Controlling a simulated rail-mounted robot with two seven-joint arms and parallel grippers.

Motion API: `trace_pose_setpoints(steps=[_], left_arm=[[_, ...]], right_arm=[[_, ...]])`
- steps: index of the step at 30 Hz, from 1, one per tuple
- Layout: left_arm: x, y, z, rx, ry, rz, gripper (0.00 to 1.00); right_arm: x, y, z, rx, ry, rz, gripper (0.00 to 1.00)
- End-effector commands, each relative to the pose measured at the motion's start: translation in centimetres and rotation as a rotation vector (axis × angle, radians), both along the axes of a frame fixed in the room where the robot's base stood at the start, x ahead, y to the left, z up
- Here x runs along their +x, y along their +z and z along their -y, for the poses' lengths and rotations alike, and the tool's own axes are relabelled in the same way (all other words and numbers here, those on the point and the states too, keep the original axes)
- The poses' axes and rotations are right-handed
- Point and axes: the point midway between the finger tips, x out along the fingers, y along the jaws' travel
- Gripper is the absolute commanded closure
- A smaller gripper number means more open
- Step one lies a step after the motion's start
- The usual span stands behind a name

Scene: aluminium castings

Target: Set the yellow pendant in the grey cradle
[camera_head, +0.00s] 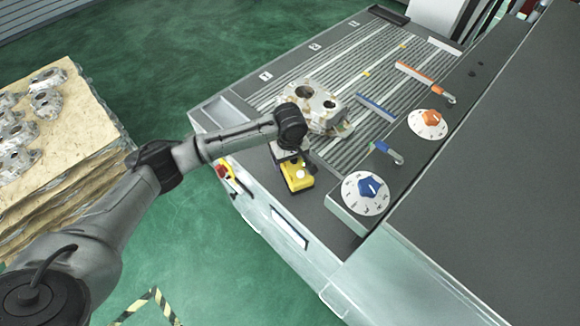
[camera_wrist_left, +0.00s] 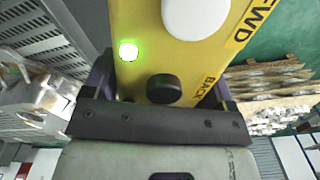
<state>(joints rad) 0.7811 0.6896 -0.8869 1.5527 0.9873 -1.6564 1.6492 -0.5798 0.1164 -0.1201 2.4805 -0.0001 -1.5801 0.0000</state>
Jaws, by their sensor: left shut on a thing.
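The yellow pendant (camera_head: 298,174) is in my left gripper (camera_head: 290,156), above the near left part of the machine top. In the left wrist view the pendant (camera_wrist_left: 185,60) fills the upper middle, with a white button, a black knob, a lit green lamp and the letters FWD and BACK. The purple fingers of my left gripper (camera_wrist_left: 162,92) are closed on its two sides. I cannot pick out the grey cradle with certainty. My right gripper is not in view.
A metal casting (camera_head: 312,104) stands on the slatted machine bed (camera_head: 345,75) right beside my left gripper. A blue dial (camera_head: 366,191) and an orange dial (camera_head: 430,121) are on the right. A red emergency button (camera_head: 223,171) is on the front side. A pallet (camera_head: 75,140) holds several castings.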

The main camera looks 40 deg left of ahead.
Motion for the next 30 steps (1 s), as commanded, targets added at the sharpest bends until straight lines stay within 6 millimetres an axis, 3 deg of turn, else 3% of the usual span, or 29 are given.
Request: trace_pose_setpoints(steps=[8,16,28,29,30], left_arm=[[0.0,-1.3,0.0,0.000,-0.001,0.002,0.61],[0.0,-4.3,0.0,-0.001,-0.002,0.002,0.61],[0.0,-4.7,0.0,-0.001,-0.002,0.002,0.61],[0.0,-4.8,0.0,0.000,-0.001,0.000,0.21],[0.0,-4.8,0.0,0.000,-0.002,0.001,0.17]], right_arm=[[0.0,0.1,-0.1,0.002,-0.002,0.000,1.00],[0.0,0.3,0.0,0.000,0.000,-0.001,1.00],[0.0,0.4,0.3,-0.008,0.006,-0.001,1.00],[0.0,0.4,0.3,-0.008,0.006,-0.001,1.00],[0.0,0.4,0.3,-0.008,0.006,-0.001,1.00]])
